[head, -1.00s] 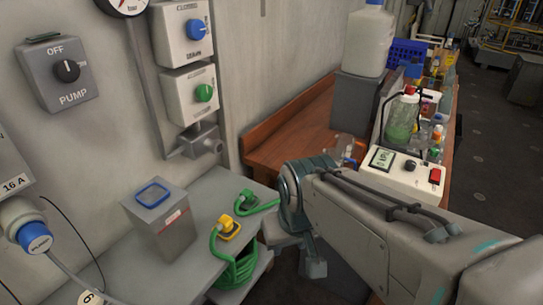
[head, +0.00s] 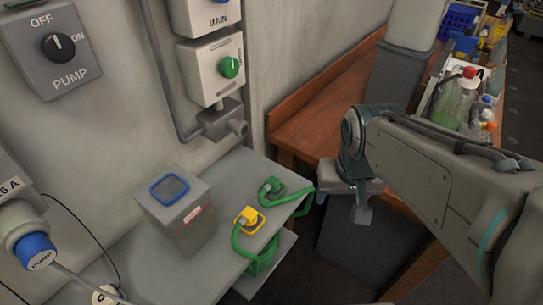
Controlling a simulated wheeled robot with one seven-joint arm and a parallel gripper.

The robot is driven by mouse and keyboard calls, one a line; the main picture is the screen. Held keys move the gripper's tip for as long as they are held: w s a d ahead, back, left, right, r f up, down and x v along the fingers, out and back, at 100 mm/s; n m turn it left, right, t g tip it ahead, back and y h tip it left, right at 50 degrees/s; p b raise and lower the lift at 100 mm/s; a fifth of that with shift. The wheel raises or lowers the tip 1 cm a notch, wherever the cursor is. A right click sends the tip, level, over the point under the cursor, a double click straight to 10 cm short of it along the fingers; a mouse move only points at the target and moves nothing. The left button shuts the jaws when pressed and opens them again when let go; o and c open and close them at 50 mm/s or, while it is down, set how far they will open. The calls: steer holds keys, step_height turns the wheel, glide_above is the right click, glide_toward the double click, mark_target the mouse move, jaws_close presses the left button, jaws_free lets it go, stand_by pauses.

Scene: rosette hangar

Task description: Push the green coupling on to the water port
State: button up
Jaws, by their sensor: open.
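A green coupling (head: 271,187) lies on the grey bench top (head: 228,251), near its right edge, on the end of a green hose. A yellow fitting (head: 248,221) on a green hose lies just in front of it. The grey box with a short round stub facing right (head: 238,127), low on the wall under the green knob, looks like the water port; nothing is on the stub. My gripper (head: 362,211) hangs to the right of the bench, apart from the coupling, open and empty. Its fingers are small and partly hidden by its body.
A plug with a blue collar (head: 37,250) sits at far left. A wooden bench (head: 318,105) with a grey block and bottles stands behind my arm.

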steer(key=w+a+m+g+p, duration=0.2)
steer(key=w+a, duration=0.4)
steer(key=w, duration=0.4)
steer(key=m+p, duration=0.2)
glide_above(273, 180)
steer(key=f, duration=0.2)
steer(key=shift+w+a+g, duration=0.1)
steer(key=shift+a+g, duration=0.15)
steer(key=shift+g, duration=0.05)
step_height(273, 180, down, 8)
steer(key=shift+f, duration=0.25)
steer(key=shift+d+f+p, duration=0.2)
steer(key=shift+f+p, duration=0.5)
steer(key=shift+f, duration=1.9)
